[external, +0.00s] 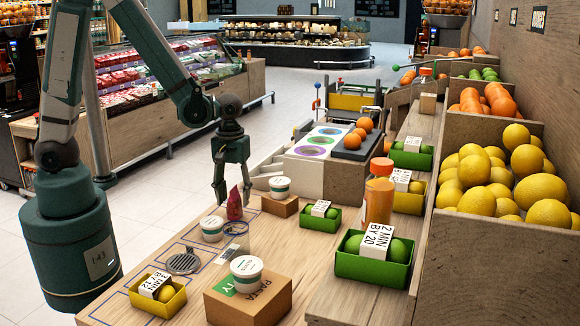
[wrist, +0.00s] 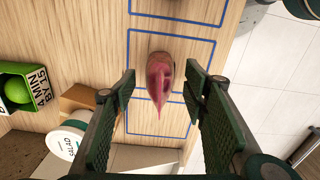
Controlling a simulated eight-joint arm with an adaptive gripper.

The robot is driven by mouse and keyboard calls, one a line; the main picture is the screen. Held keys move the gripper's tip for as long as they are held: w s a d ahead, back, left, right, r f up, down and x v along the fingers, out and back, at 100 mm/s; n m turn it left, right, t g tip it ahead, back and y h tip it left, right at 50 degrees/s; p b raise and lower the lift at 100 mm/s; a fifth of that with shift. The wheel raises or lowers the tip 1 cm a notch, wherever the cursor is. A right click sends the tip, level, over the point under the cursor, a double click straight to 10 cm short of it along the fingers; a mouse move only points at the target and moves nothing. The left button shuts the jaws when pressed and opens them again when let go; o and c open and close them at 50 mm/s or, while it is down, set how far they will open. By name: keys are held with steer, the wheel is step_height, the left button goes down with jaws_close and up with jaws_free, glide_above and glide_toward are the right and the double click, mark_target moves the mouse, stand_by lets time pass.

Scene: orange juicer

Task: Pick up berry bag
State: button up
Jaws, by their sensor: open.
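The berry bag (external: 235,204) is a small red-pink pouch with a pointed top. It stands on the wooden counter near its far left edge, and in the wrist view the bag (wrist: 159,80) sits inside a blue outlined rectangle. My gripper (external: 232,203) is open above and around the bag in the external view. In the wrist view my gripper (wrist: 160,108) has its two green padded fingers on either side of the bag, with a gap on both sides. The bag is not seen touching either finger.
A white tub on a wooden block (external: 283,208) stands just right of the bag. A green box with limes (external: 320,217) is further right. Bare wood surrounds the bag in the wrist view.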

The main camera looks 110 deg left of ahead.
mark_target(234, 204)
steer(key=shift+f, duration=1.55)
steer(key=c, duration=1)
